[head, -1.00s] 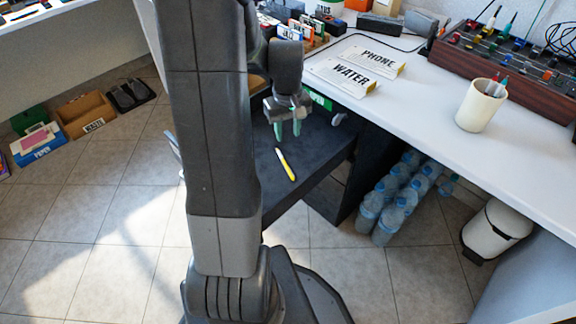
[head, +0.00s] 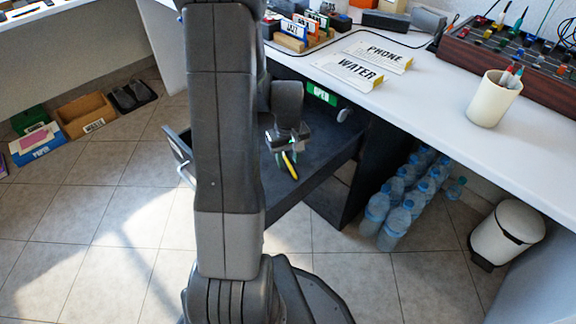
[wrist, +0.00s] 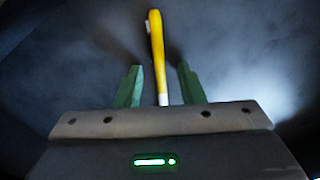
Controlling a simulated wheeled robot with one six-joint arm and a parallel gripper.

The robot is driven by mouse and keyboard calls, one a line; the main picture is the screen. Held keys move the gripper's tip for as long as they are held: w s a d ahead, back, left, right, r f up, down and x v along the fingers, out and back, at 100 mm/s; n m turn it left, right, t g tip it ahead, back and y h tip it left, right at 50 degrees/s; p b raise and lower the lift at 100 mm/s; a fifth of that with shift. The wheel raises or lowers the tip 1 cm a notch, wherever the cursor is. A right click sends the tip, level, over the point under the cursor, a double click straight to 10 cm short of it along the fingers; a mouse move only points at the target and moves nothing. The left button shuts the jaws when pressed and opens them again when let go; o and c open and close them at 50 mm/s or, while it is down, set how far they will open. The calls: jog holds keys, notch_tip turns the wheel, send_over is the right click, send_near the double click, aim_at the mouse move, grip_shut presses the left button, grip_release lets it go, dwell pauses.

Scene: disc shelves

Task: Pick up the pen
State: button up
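The yellow pen (head: 290,164) with a white end lies in the dark open drawer (head: 325,163) under the desk. In the wrist view the pen (wrist: 157,55) runs lengthwise, its white end between the two green fingers. My gripper (wrist: 157,85) is open, with a clear gap on each side of the pen. In the head view my gripper (head: 288,158) is low over the drawer floor and covers part of the pen. I cannot tell how far the fingertips are above the floor.
Water bottles (head: 397,212) and a white bin (head: 507,232) are on the floor at right.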

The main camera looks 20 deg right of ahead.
jog(key=shift+f, duration=0.1)
dwell(0.4)
grip_shut()
